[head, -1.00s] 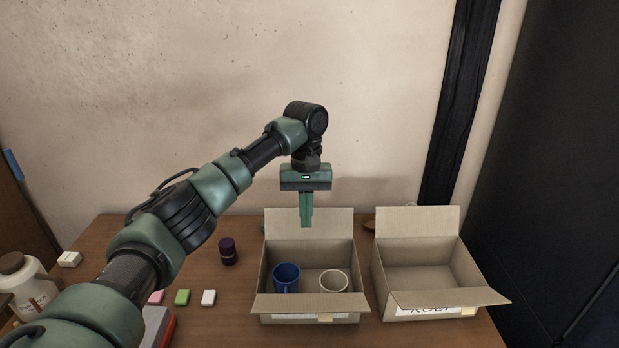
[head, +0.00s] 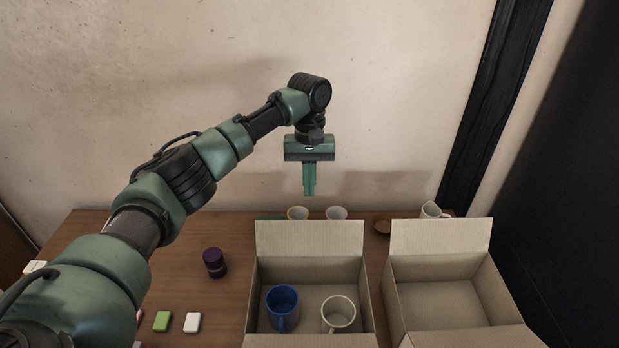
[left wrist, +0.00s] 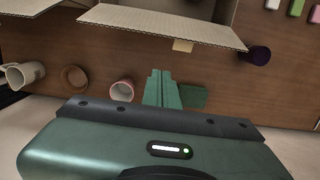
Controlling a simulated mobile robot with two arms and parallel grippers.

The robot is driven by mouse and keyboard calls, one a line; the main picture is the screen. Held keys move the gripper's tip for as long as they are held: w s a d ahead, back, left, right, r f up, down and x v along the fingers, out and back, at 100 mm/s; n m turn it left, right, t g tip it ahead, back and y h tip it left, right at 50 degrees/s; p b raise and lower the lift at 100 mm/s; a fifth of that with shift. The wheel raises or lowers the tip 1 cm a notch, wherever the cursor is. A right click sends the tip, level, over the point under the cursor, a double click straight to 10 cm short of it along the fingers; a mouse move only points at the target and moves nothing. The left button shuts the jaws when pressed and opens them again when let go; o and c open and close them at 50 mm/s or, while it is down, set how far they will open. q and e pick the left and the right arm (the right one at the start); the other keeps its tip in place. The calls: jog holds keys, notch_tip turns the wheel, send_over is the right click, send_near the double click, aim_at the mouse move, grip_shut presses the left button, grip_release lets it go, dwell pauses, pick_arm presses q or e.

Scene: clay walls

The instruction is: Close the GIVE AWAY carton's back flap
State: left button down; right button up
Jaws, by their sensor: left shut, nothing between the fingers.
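Two open cardboard cartons stand side by side. No written label is readable now, so I cannot tell by name which is GIVE AWAY. The left carton (head: 251,303) holds a blue mug (head: 283,307) and a cream mug (head: 338,314). Its back flap (head: 309,238) stands up; the wrist view shows it from above (left wrist: 160,24). My left gripper (head: 309,192) is shut and empty, pointing down. Its fingers (left wrist: 162,90) are on the wall side of that flap, apart from it. The right carton (head: 391,304) looks empty, its back flap (head: 440,250) up. My right gripper is out of view.
A purple jar (head: 214,262), a green block (head: 162,321) and a white block (head: 193,322) lie left of the cartons. The wall is close behind.

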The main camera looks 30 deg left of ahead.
aim_at(309, 236)
pick_arm(q)
jog(key=s+d+f+p, duration=0.1)
jog(key=s+f+p, duration=0.2)
jog(key=f, duration=0.1)
jog(key=shift+s+d+f, duration=0.3)
jog(key=shift+d+f, duration=0.05)
jog(key=shift+f, duration=0.05)
dwell(0.4)
